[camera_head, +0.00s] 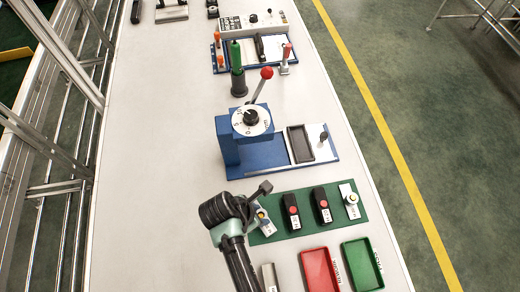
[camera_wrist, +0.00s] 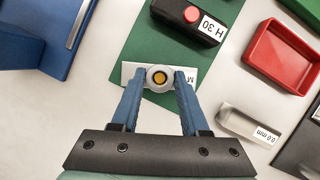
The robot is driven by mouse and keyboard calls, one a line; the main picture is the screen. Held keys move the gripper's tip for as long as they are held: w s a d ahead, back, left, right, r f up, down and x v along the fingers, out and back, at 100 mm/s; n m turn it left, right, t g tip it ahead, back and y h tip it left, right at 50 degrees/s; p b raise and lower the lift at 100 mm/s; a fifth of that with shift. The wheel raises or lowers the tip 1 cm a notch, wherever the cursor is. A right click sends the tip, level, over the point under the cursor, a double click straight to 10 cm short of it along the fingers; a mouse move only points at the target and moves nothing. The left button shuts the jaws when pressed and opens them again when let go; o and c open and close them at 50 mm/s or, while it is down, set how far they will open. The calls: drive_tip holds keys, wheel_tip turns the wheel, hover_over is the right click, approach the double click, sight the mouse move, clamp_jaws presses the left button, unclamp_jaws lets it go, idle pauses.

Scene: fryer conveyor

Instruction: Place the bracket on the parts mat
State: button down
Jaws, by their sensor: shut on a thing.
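A pale plate with a round grey boss and a yellow centre, which I take to be the bracket (camera_wrist: 158,77), is between my gripper's blue fingers (camera_wrist: 159,84) in the wrist view. The fingers close on the boss from both sides. The plate bears a label, partly hidden by a finger. The green parts mat (camera_wrist: 145,42) lies beneath, and the plate is over its near edge. I cannot tell whether the plate touches it. In the head view, my gripper (camera_head: 262,219) is at the left end of the mat (camera_head: 279,232), and the arm hides part of the bracket.
Two black blocks with red buttons (camera_head: 291,212) (camera_head: 323,205) and a pale part with a round top (camera_head: 350,196) stand on the mat. A red tray (camera_head: 320,270) and a green tray (camera_head: 362,265) lie in front. A blue fixture (camera_head: 240,140) stands behind. The table's left side is clear.

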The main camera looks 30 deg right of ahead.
drive_tip(key=shift+f, duration=0.75)
drive_tip(key=shift+f, duration=0.15)
drive_tip(key=shift+c, duration=2)
unclamp_jaws()
